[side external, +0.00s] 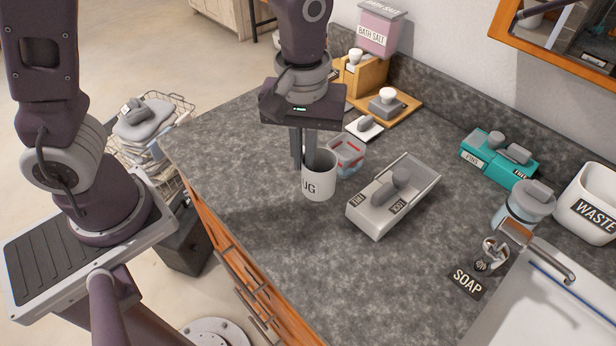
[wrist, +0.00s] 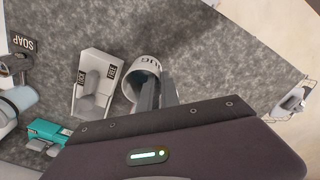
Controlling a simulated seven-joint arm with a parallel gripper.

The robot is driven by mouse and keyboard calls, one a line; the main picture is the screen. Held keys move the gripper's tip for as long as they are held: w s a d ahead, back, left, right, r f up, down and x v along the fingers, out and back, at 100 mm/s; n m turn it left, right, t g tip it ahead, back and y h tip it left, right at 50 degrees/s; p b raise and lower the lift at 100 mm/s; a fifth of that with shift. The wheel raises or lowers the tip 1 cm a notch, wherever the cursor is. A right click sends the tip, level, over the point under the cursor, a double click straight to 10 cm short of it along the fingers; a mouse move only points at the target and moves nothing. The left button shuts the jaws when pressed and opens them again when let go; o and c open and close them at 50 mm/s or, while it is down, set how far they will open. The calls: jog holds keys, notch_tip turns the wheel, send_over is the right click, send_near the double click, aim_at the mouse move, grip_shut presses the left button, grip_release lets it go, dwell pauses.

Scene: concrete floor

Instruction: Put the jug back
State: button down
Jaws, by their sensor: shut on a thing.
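The jug is a white cup-like vessel (side external: 319,181) with dark lettering, of which "UG" can be read in the side view. It is upright, at or just above the grey stone counter; I cannot tell whether it touches. It also shows in the wrist view (wrist: 143,72), below the fingers. My gripper (side external: 306,160) points down over the jug's left side, with its fingers at the rim. It is shut on the jug's wall, one finger seeming to reach inside. The fingertips are partly hidden by the jug.
A clear container with red marks (side external: 346,155) stands close behind the jug. A teal box (side external: 499,158), a soap dispenser (side external: 523,208) and a waste bin (side external: 590,205) stand farther right. The counter in front is clear.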

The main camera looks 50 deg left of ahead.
aim_at(304, 174)
notch_tip(304, 174, down, 4)
jog(key=shift+f, duration=0.1)
jog(key=shift+f, duration=0.1)
jog(key=c, duration=1.6)
grip_release()
notch_tip(304, 174, up, 12)
jog(key=s+a+r+m+t, duration=0.1)
jog(key=s+a+r+m, duration=0.1)
jog(key=s+a, duration=0.1)
jog(key=s+a+r+m+t, duration=0.2)
jog(key=s+a+m, duration=0.1)
jog(key=s, duration=0.3)
jog(key=s+a+r+m+t, duration=0.1)
jog(key=s+a+m+t, duration=0.1)
jog(key=s+a, duration=0.1)
jog(key=shift+s+a+r+m, duration=0.2)
jog(key=shift+s+r+m, duration=0.15)
jog(key=shift+s, duration=0.35)
